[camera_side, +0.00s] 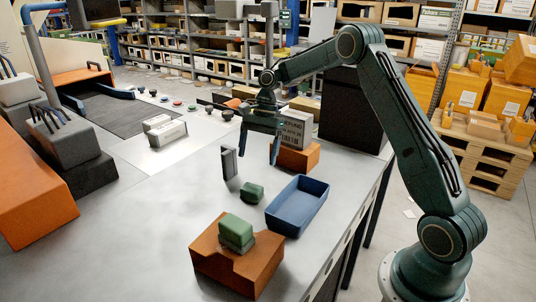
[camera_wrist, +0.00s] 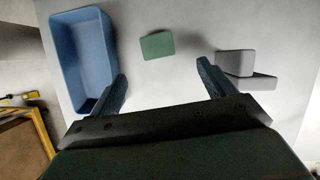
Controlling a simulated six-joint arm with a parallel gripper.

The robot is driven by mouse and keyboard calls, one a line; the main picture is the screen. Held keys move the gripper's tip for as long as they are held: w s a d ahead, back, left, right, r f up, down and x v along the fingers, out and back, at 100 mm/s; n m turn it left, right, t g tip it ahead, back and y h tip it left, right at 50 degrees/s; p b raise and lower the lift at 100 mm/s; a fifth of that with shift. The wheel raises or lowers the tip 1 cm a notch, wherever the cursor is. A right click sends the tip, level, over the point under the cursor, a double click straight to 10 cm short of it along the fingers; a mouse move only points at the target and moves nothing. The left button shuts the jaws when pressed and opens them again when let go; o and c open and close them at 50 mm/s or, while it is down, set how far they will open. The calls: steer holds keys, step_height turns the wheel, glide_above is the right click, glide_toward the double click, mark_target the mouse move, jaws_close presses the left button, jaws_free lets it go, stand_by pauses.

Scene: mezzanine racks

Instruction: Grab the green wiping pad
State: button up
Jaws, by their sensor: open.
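A small green pad (camera_side: 252,192) lies on the grey table, left of a blue tray. In the wrist view the green pad (camera_wrist: 157,46) lies flat, beyond and between my fingertips, with clear table around it. Another green piece (camera_side: 236,230), apparently stacked in two layers, sits on an orange stepped block (camera_side: 225,262) at the front. I cannot tell from looks alone which green piece is the wiping pad. My gripper (camera_side: 257,152) points down above the table, behind the loose pad. In the wrist view my gripper (camera_wrist: 162,72) is open and empty, its fingers well apart.
The blue tray (camera_side: 298,205) stands right of the loose pad and looks empty. Upright grey blocks (camera_side: 229,163) stand to its left. A labelled box (camera_side: 295,128) on an orange block (camera_side: 299,157) stands behind my gripper.

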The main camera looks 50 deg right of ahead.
mark_target(253, 186)
steer(key=shift+x, duration=2.75)
steer(key=shift+s+x, duration=0.15)
steer(key=shift+x, duration=1.15)
steer(key=shift+s+x, duration=0.15)
steer(key=shift+x, duration=1.15)
steer(key=c, duration=1.1)
